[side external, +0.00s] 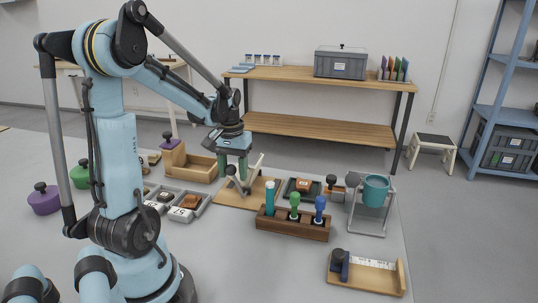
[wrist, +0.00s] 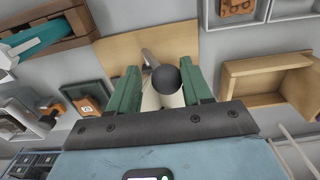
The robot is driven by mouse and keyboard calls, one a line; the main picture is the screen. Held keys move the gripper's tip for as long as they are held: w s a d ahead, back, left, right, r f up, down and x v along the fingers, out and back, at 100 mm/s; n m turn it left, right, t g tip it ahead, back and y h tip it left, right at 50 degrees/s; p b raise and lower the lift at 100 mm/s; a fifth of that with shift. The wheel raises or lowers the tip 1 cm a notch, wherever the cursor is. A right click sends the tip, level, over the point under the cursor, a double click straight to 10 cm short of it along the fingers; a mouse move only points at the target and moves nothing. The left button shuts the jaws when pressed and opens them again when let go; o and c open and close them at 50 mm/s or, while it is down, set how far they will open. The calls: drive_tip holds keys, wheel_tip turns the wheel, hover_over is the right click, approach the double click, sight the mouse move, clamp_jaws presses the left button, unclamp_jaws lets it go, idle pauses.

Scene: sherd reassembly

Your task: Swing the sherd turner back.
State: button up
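The sherd turner stands on a light wooden board (side external: 250,193) in the middle of the table; I take it to be the device with the pale tilted bar (side external: 257,168) and dark round knobs. In the wrist view a dark ball knob (wrist: 166,78) sits between my fingers, with a pale bar below it and a grey rod beyond it. My gripper (side external: 233,169) is low over the turner, fingers pointing down. In the wrist view the green fingers of my gripper (wrist: 162,73) stand apart, with gaps on both sides of the knob. Whether either finger touches the turner is unclear.
A wooden rack (side external: 292,228) with teal, green and blue tools stands in front right of the board. An open wooden box (side external: 203,170) lies left, with grey sherd trays (side external: 180,203) nearby. A teal cup (side external: 375,189) on a stand is right.

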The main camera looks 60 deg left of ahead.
drive_tip(key=shift+w+d+r, duration=0.2)
drive_tip(key=shift+w+d, duration=0.6)
drive_tip(key=shift+w+d+f, duration=0.25)
drive_tip(key=shift+w+d, duration=0.85)
drive_tip(key=shift+w+d+f, duration=0.65)
drive_tip(key=shift+w+d, duration=0.2)
drive_tip(key=shift+w+d+f, duration=0.4)
drive_tip(key=shift+w+f, duration=0.05)
drive_tip(key=shift+f, duration=0.15)
drive_tip(key=shift+w+d+f, duration=0.4)
drive_tip(key=shift+f, duration=0.15)
drive_tip(key=shift+d+r, duration=0.1)
drive_tip(key=shift+r, duration=1.2)
drive_tip(key=shift+s+r, duration=0.1)
drive_tip(key=shift+r, duration=1.3)
drive_tip(key=shift+r, duration=0.1)
